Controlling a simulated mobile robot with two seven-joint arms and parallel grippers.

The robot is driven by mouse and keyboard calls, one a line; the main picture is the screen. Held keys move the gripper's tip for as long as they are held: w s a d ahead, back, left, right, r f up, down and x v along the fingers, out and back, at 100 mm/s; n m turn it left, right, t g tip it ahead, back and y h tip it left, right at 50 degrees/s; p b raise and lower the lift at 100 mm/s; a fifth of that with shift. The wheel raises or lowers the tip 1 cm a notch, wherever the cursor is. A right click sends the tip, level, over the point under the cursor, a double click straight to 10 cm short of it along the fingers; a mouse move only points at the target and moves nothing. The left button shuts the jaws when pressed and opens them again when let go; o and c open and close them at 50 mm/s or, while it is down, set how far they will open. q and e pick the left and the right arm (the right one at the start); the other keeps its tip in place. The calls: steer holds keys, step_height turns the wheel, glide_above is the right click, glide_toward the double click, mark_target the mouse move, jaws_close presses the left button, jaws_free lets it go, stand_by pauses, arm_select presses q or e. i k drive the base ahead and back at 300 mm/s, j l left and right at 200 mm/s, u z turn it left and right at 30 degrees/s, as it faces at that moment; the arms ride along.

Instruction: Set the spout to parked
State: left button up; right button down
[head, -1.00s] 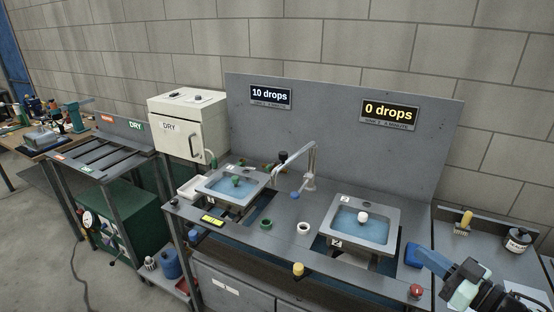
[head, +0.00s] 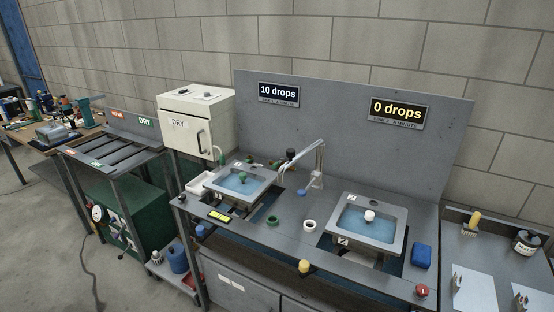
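The spout (head: 305,155) is a thin grey curved tap on the sink deck between the two basins. It rises from a base (head: 316,184) and its arm reaches left toward the left basin. Its end hangs near the right rim of the left basin (head: 272,181); I cannot tell exactly what is below it. The right basin (head: 401,250) has no spout over it. Neither of my grippers shows in the head view.
A grey backboard carries a "10 drops" sign (head: 279,94) and a "0 drops" sign (head: 398,110). A blue sponge (head: 421,256), a white ring (head: 309,226), a yellow knob (head: 304,266) and a red knob (head: 421,290) sit around the right basin. A cream DRY cabinet (head: 181,136) stands left.

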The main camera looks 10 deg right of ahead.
mark_target(290, 154)
steer(key=i+j+z, duration=0.2)
steer(key=j, duration=0.4)
steer(key=i+j+z, duration=0.15)
steer(key=j, duration=0.5)
steer(key=i+j+z, duration=0.2)
steer(key=j, duration=0.5)
steer(key=i+j+z, duration=0.2)
steer(key=j, duration=0.45)
steer(key=j+z, duration=0.2)
steer(key=j, duration=0.5)
